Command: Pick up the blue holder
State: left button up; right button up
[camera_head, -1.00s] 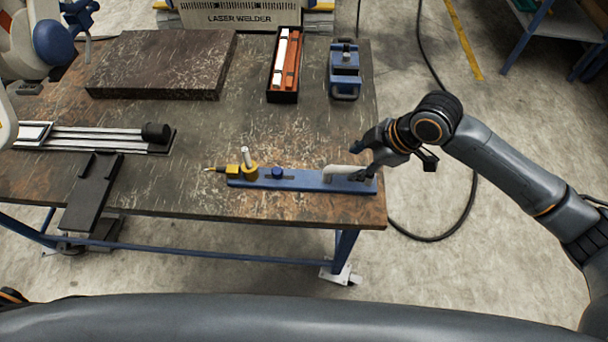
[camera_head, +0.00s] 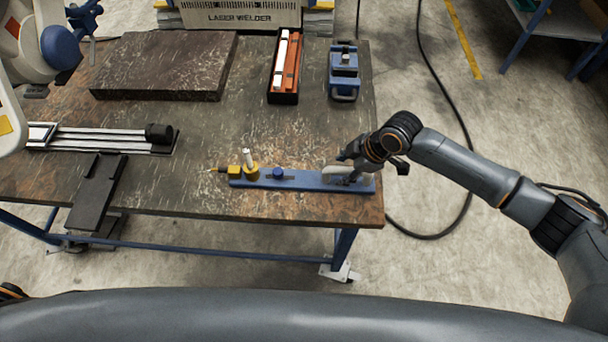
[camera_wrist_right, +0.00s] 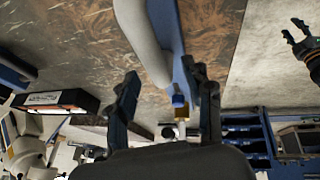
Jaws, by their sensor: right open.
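The blue holder (camera_head: 305,181) is a long flat blue bar lying along the front right edge of the table. It carries a pale grey handle (camera_head: 332,172) at its right end, a blue knob and a yellow fitting with a white post. My right gripper (camera_head: 345,168) is at the handle end. In the right wrist view its fingers (camera_wrist_right: 164,100) are spread with nothing shut between them; the grey handle (camera_wrist_right: 143,42) and the blue bar (camera_wrist_right: 168,18) show just ahead. My left gripper (camera_wrist_right: 292,31) shows at the right of that view with fingers apart; the head view does not show it.
The worn table (camera_head: 230,130) also holds a dark slab (camera_head: 165,65), an open box with orange and white contents (camera_head: 285,65), a blue clamp (camera_head: 345,72) and a railed device (camera_head: 95,138). Bare tabletop surrounds the holder; open floor lies to the right.

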aim_at(340, 169)
jog(key=shift+p+x, duration=0.3)
jog(key=shift+x, duration=1.4)
jog(key=shift+r, duration=0.1)
grip_shut()
jog(key=shift+w+a, duration=0.1)
